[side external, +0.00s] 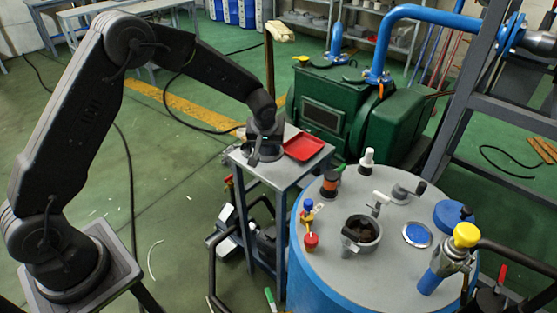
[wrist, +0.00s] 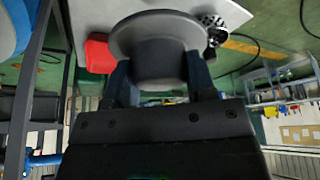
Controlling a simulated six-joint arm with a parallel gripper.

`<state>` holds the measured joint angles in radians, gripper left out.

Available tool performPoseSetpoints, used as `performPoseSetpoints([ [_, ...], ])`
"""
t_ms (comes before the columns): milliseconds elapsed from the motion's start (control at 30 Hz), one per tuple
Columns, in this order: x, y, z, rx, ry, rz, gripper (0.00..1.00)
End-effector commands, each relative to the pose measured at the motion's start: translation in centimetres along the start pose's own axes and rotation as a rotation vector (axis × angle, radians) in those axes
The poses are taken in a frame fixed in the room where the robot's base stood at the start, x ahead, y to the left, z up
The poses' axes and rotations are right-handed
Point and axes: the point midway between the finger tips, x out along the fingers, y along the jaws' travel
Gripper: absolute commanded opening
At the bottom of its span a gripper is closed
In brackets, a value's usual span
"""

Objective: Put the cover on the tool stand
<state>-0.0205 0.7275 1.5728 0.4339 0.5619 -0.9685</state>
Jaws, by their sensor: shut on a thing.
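My gripper (side external: 262,153) is low over the left part of the tool stand (side external: 283,174), a small grey table with dark legs. In the wrist view my gripper (wrist: 158,78) is shut on the cover (wrist: 158,42), a dark grey round piece with a wide flange. The stand's grey top (wrist: 236,12) shows behind the cover there. The cover is hard to make out in the side view, and I cannot tell whether it touches the top.
A red tray (side external: 304,147) lies on the stand, right of my gripper. A blue vessel (side external: 330,275) with a grey lid, valves and an open port (side external: 361,234) stands close at the right. A green pump (side external: 330,105) is behind. Open green floor (side external: 165,190) lies left.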

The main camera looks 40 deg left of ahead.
Motion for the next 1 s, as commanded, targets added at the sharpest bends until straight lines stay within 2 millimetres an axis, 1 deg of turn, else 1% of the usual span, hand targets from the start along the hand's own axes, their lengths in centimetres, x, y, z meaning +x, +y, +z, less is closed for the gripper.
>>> performPoseSetpoints([
  [33,0.5,1.0,0.4,0.003,0.000,0.001,0.21],
  [100,1.0,2.0,0.8,0.002,0.000,0.000,0.21],
  [233,1.4,3.0,1.1,0.001,0.001,0.000,0.21],
  [367,2.1,3.1,1.4,0.000,0.000,-0.001,0.21],
  [600,5.0,3.1,2.6,0.000,-0.001,-0.001,0.21],
  [1000,5.5,3.1,2.8,-0.001,0.001,0.000,0.21],
])
